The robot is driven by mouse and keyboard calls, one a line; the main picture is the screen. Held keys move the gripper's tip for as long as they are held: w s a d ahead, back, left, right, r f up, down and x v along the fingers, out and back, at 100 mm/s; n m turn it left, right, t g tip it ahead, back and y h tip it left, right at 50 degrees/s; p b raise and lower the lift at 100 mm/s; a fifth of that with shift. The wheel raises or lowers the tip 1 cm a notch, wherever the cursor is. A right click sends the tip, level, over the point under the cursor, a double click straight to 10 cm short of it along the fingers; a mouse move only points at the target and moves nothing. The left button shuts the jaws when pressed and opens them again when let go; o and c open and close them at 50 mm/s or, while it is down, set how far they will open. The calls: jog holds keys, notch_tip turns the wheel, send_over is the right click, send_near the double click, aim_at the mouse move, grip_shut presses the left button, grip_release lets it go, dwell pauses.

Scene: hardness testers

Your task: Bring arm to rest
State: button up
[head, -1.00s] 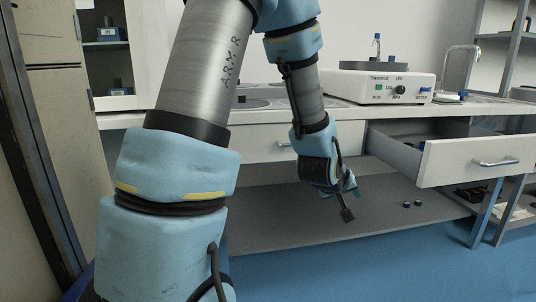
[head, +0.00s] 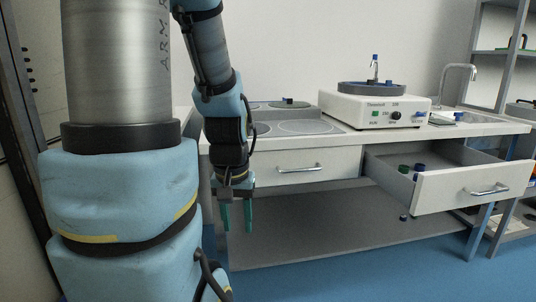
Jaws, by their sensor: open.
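My gripper (head: 237,216) hangs pointing down in the head view, left of centre, in front of the closed drawer and the dark space below the counter. Its two teal fingers are apart and nothing shows between them. My arm comes down from the top left, and its large blue and grey links hide the left part of the scene.
An open drawer (head: 471,190) sticks out at the right, with small bottles (head: 419,171) inside. A closed drawer (head: 305,168) is beside it. A white device (head: 362,111) with a round top stands on the counter, near a sink tap (head: 458,72). Shelves (head: 496,60) stand far right.

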notch_tip(320, 180, up, 24)
jog(key=p, duration=2.1)
jog(key=shift+f, duration=0.2)
jog(key=shift+o, duration=0.2)
